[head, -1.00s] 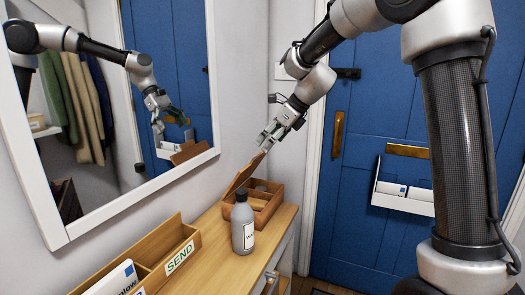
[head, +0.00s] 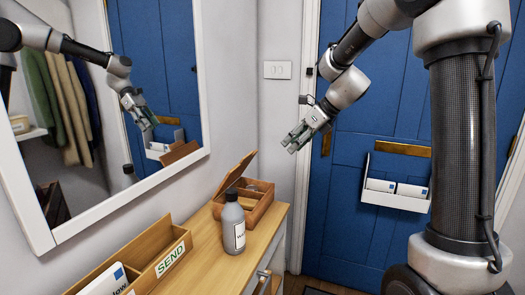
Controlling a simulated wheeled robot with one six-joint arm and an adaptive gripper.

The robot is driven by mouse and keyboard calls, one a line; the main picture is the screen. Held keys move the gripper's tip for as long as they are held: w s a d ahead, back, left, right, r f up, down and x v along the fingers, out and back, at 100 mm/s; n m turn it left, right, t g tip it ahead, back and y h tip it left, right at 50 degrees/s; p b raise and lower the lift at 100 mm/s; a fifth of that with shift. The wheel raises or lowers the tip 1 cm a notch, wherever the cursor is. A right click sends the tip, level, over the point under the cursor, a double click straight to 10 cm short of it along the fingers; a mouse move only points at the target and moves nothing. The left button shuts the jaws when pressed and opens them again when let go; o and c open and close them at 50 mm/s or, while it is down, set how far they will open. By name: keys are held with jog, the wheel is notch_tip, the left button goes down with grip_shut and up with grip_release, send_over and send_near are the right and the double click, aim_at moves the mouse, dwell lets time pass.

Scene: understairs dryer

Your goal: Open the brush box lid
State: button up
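The brown wooden brush box (head: 257,208) stands at the far end of the wooden counter. Its lid (head: 236,172) is raised and tilted, leaning back towards the mirror side, and the compartments inside are partly visible. The bottle hides part of the box's near side.
A grey bottle with a dark cap (head: 233,226) stands just in front of the box. A wooden tray marked SEND (head: 174,258) lies nearer on the counter. A mirror (head: 212,100) hangs at left. A white letter holder (head: 394,196) is on the blue door (head: 350,235).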

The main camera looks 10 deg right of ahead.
jog(key=shift+s+a+f+n+t+y, duration=0.15)
jog(key=shift+s+a+f+n+y, duration=0.2)
jog(key=shift+f, duration=0.3)
jog(key=shift+s+a+f+n+t+y, duration=0.15)
jog(key=shift+s+a+f+y, duration=0.25)
jog(key=shift+f, duration=0.2)
grip_shut()
jog(key=w+a+f+n, duration=0.1)
jog(key=w+a+f, duration=0.3)
jog(key=a, duration=0.5)
jog(key=shift+w+f, duration=0.25)
jog(key=shift+w, duration=0.9)
jog(key=w+a+r, duration=0.2)
jog(key=a, duration=0.1)
jog(key=w+a+r, duration=0.1)
jog(key=shift+a+r, duration=0.3)
jog(key=shift+a, duration=0.1)
